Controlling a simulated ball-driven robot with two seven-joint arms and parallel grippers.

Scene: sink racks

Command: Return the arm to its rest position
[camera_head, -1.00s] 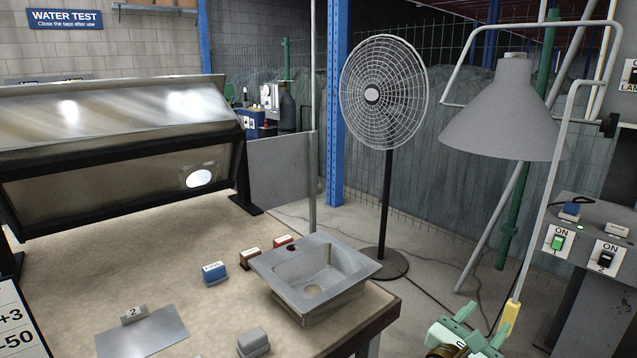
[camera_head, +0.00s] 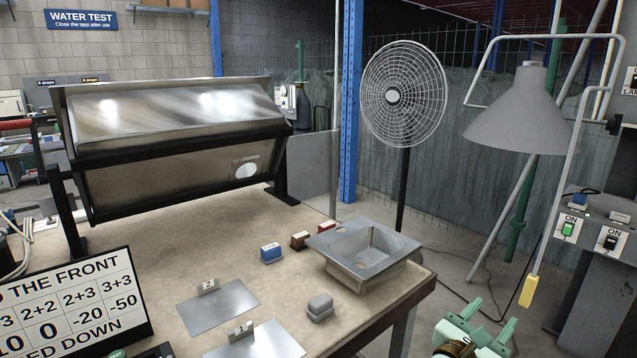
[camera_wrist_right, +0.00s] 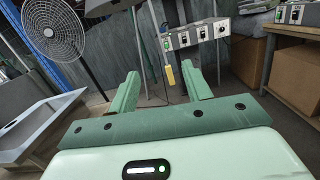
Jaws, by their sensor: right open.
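My right gripper (camera_head: 491,316) is at the bottom right of the head view, in front of the bench's right end and apart from it. Its green fingers are spread with nothing between them. In the right wrist view the two green fingers (camera_wrist_right: 161,82) stand wide apart, pointing toward the switch boxes, and hold nothing. My left gripper is not in view.
The grey sink (camera_head: 365,250) rests near the bench's (camera_head: 235,240) right corner, beside small blue (camera_head: 271,253) and brown blocks. A fan (camera_head: 403,95), a hanging lamp (camera_head: 518,112) and a switch box (camera_head: 590,232) stand at the right. A yellow-ended pull rod (camera_head: 528,291) hangs near my right gripper.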

